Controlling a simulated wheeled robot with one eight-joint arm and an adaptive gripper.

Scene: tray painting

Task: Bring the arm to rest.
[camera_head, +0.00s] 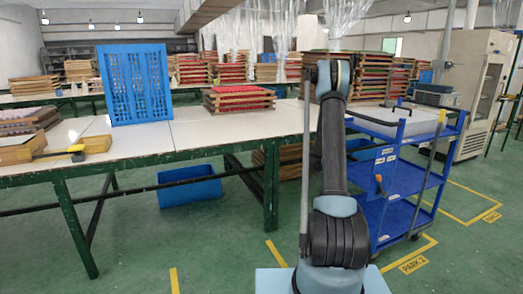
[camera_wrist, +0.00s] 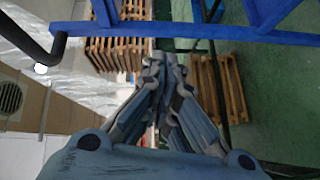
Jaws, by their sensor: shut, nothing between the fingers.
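My arm (camera_head: 333,150) stands nearly upright on my base in the head view, right of the picture's middle, and its upper end is bent over. My gripper does not show clearly in the head view. In the wrist view, my gripper (camera_wrist: 165,62) has its fingers drawn together at the tips, shut with nothing held. Blue bars (camera_wrist: 200,31) cross the wrist view beyond the fingertips, and I see no contact with them.
A blue cart (camera_head: 390,190) stands close at the right of my arm. A long green-framed table (camera_head: 200,133) on the left bears a blue perforated crate (camera_head: 135,85) and a stack of wooden trays (camera_head: 238,100). A blue bin (camera_head: 189,186) sits under it. Green floor lies open in front.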

